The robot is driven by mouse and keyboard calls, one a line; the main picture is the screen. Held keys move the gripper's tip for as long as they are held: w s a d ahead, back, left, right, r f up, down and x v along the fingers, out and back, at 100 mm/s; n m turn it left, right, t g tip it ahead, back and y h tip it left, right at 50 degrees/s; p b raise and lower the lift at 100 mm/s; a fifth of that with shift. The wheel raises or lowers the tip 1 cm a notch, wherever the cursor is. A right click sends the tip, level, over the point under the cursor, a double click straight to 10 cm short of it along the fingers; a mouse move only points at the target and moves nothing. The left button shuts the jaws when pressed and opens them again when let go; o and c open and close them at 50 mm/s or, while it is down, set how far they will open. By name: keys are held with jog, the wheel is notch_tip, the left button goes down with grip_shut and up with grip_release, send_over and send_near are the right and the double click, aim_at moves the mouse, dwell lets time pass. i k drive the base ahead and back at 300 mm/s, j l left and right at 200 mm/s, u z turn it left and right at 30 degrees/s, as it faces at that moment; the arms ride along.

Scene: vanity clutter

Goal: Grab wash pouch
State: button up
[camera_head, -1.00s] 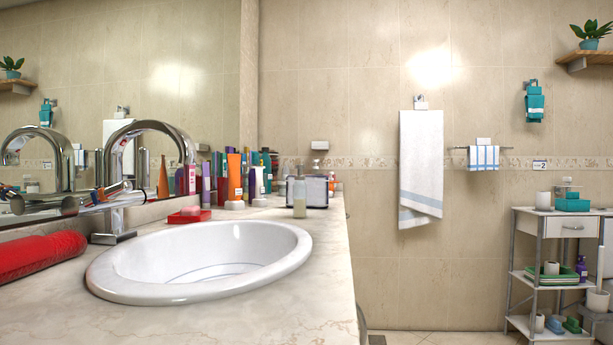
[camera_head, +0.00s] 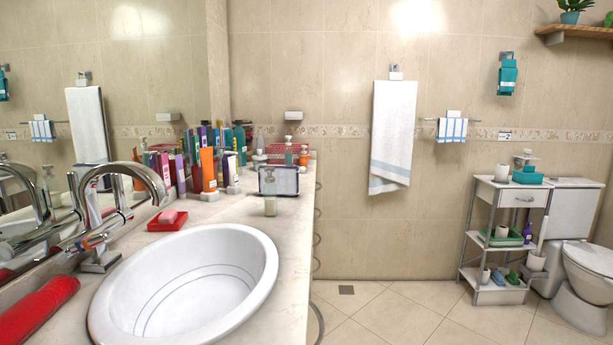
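I cannot tell for sure which item is the wash pouch. A long, rounded red textured item (camera_head: 38,310) lies on the counter (camera_head: 292,235) at the lower left, beside the sink and partly cut off by the picture's edge. A whitish boxy item with dark edges (camera_head: 279,180) stands on the counter farther back, near the far wall. My gripper is not in view.
The white sink (camera_head: 245,290) fills the near counter, with a chrome faucet (camera_head: 148,182) at its left. A red soap dish (camera_head: 167,222) sits behind the sink. Several bottles and tubes crowd the back left by the mirror. Tiled floor (camera_head: 400,318) is open right of the counter.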

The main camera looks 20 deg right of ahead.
aim_at(286, 176)
jog(key=i+l+z, duration=0.2)
jog(key=z, duration=0.25)
jog(key=i+l+z, duration=0.25)
jog(key=z, duration=0.25)
jog(key=i+l+z, duration=0.1)
jog(key=z, duration=0.35)
jog(key=i+z, duration=0.45)
jog(key=i, duration=0.4)
jog(key=i+u, duration=0.45)
jog(key=i+l+u, duration=0.25)
jog(key=i+u, duration=0.15)
jog(key=i, duration=0.15)
jog(key=i+j+u, duration=0.25)
jog(key=u, duration=0.25)
jog(key=i+u, duration=0.75)
jog(key=u, duration=0.2)
